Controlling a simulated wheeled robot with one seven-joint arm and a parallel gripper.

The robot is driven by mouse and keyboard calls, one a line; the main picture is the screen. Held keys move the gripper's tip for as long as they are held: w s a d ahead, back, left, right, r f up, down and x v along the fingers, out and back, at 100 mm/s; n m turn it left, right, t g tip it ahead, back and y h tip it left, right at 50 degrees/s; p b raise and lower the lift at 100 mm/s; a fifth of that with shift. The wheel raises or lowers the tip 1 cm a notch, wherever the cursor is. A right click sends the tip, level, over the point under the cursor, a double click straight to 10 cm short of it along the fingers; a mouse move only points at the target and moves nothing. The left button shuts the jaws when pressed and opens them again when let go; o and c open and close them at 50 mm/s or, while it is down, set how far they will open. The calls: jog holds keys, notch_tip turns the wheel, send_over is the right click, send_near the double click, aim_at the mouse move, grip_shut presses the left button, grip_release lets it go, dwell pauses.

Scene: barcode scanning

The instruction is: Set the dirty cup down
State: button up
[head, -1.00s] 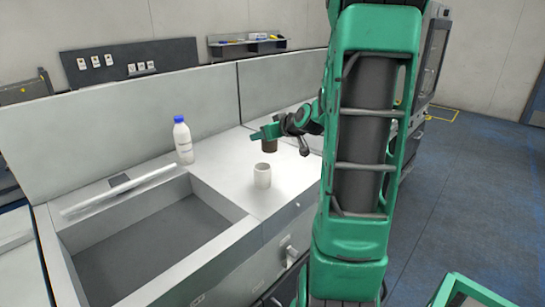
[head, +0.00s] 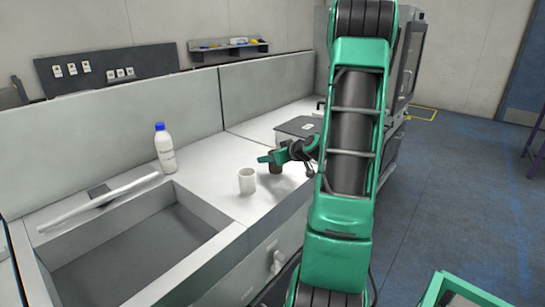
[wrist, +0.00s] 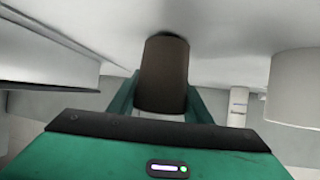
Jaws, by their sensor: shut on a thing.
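The dirty cup, a brown cup (head: 276,167), is between the fingers of my gripper (head: 270,160), which is shut on it. It is low over the white counter, just right of and behind a clean white cup (head: 247,181). In the wrist view the brown cup (wrist: 164,75) sits between the green fingers, with a small dark shadow at its far end against the counter. Whether it touches the counter is hard to tell. The white cup also shows at the right of the wrist view (wrist: 296,88), apart from the brown one.
A white bottle with a blue cap (head: 165,152) stands on the counter behind the sink (head: 225,238). A dark flat panel (head: 300,126) lies on the counter behind my gripper. Low partition walls (head: 110,146) run along the back. Some bare counter (head: 215,163) surrounds the cups.

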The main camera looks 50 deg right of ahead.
jog(key=shift+f, duration=0.3)
jog(key=o, duration=1.1)
jog(key=shift+r, duration=0.15)
jog(key=shift+s+r, duration=0.15)
jog(key=v, duration=1.1)
jog(key=shift+s+r, duration=0.15)
jog(key=shift+s, duration=0.15)
jog(key=shift+s+a, duration=0.1)
